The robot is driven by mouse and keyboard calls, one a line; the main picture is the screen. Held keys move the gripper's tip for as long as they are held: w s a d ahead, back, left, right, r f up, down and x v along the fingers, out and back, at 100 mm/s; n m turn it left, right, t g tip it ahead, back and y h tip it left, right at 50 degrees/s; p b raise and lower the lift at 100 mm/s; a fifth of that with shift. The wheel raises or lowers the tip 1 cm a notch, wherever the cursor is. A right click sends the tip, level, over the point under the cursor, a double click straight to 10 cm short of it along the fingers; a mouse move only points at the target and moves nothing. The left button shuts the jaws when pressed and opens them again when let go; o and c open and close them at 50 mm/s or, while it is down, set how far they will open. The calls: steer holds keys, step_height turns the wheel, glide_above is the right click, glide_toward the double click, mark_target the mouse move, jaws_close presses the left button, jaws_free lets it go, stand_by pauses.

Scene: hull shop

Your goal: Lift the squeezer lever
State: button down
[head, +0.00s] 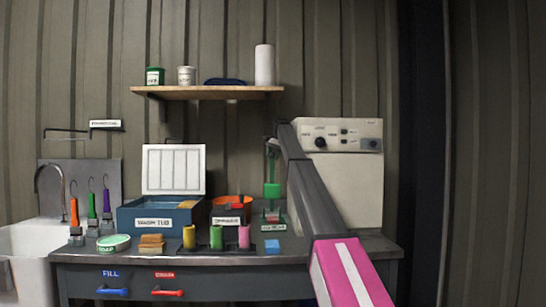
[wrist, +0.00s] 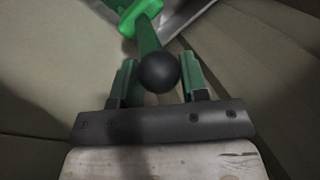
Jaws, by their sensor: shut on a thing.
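The green squeezer (head: 272,190) stands on the bench near its back right, partly hidden by my arm. In the wrist view its green lever (wrist: 147,38) runs down to a round black knob (wrist: 158,72). My gripper (wrist: 158,74) has its two green fingers on either side of the knob and is shut on the lever at this end. In the head view my gripper is at the top of the squeezer, too small and covered to make out finger contact.
A blue tub with a raised white lid (head: 174,168) and an orange bowl (head: 232,210) stand left of the squeezer. Yellow, green and pink rolls (head: 216,238) line the front. A shelf (head: 208,92) hangs above. A white panelled machine (head: 340,165) stands right, behind my arm.

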steer(key=shift+w+a, duration=0.15)
steer(key=shift+w, duration=0.35)
steer(key=c, duration=0.7)
jaws_free()
steer(key=shift+w, duration=0.1)
steer(key=shift+r, duration=0.55)
steer(key=s+a+r, duration=0.2)
steer(key=a+r, duration=0.1)
steer(key=s+a+r, duration=0.2)
steer(key=a+r, duration=0.1)
steer(key=s+a+r, duration=0.3)
steer(key=shift+a+r, duration=0.2)
steer(key=shift+r, duration=0.2)
steer(key=shift+s, duration=0.1)
